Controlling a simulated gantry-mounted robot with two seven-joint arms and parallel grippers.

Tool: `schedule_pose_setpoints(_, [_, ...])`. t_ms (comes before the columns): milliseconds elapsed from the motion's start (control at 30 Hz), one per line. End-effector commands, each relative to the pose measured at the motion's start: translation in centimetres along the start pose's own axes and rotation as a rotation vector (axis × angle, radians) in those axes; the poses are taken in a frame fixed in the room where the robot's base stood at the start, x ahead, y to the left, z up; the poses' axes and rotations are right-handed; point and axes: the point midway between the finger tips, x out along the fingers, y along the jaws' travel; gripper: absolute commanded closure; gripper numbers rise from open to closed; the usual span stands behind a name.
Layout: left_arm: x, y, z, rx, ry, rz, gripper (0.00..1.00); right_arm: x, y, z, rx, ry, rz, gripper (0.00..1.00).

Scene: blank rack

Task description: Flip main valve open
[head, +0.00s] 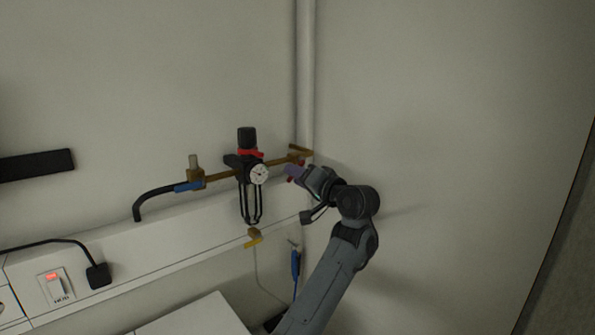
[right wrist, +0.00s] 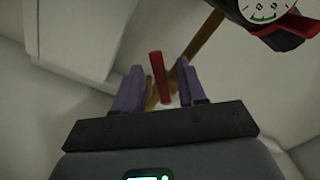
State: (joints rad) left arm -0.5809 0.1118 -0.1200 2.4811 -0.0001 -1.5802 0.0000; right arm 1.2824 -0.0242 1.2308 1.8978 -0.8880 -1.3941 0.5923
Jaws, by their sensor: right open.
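The main valve's red lever handle (right wrist: 158,77) stands between the two purple fingers of my right gripper (right wrist: 160,88) in the right wrist view. The fingers are open, with a gap visible on each side of the lever. In the head view my right gripper (head: 293,172) is at the right end of the brass pipe (head: 222,176), close to the wall pipe. It partly hides the valve there, and only small bits of red show around the fingers. My left gripper is not in view.
A black regulator with a round gauge (head: 259,174) hangs left of my right gripper; its gauge (right wrist: 264,9) also shows in the right wrist view. A vertical white pipe (head: 305,75) runs behind the valve. A blue-ended black hose (head: 155,193) is farther left.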

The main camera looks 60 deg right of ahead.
Motion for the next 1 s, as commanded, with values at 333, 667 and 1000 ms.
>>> schedule_pose_setpoints(333, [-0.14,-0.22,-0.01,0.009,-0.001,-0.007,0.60,0.31,0.06,0.06,0.001,-0.001,0.000,0.60])
schedule_pose_setpoints(667, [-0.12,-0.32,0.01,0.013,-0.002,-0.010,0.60,0.29,0.05,0.05,0.001,-0.001,0.000,1.00])
schedule_pose_setpoints(1000, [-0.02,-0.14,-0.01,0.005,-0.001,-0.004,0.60,0.23,0.12,0.00,0.003,0.001,0.001,1.00])
